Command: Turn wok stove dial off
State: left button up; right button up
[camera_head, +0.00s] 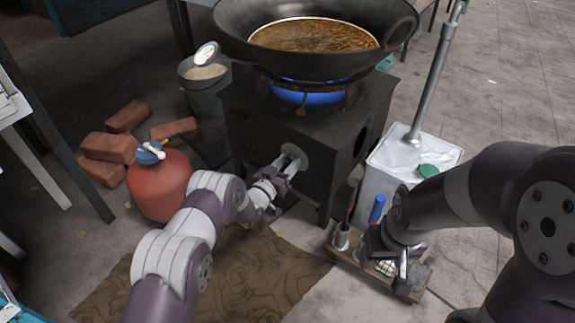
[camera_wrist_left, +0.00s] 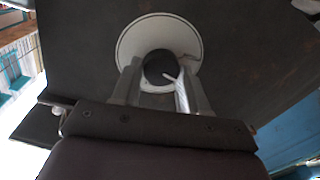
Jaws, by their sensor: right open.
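The black wok stove (camera_head: 290,135) stands at centre, its burner lit with a blue flame (camera_head: 308,98) under the wok (camera_head: 330,65). The dial is a dark round knob (camera_wrist_left: 158,68) before a pale disc (camera_wrist_left: 185,37), which also shows on the stove front in the head view (camera_head: 291,158). My left gripper (camera_head: 284,170) reaches the dial; in the left wrist view its fingers (camera_wrist_left: 160,88) lie on both sides of the knob, with almost no gap. My right gripper (camera_head: 388,262) is open, low over a wooden caddy (camera_head: 345,255), away from the stove.
A red gas cylinder (camera_head: 160,187) stands left of the stove, near loose bricks (camera_head: 110,148) and a metal pot (camera_head: 205,95). The wok holds brown liquid (camera_head: 315,36). A white container (camera_head: 400,165) stands right of the stove. A patterned mat (camera_head: 270,265) lies in front.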

pick_arm(q)
jog(key=c, duration=0.4)
jog(key=shift+f, duration=0.1)
jog(key=m, duration=0.3)
jog(key=shift+s, duration=0.1)
jog(key=m, duration=0.4)
jog(key=shift+d+f+m, duration=0.1)
jog(key=shift+f+m, duration=0.05)
jog(key=shift+m, duration=0.15)
jog(key=m, duration=0.4)
jog(key=shift+m+h+b, duration=0.35)
jog(key=shift+m+h, duration=0.05)
jog(key=shift+m, duration=2)
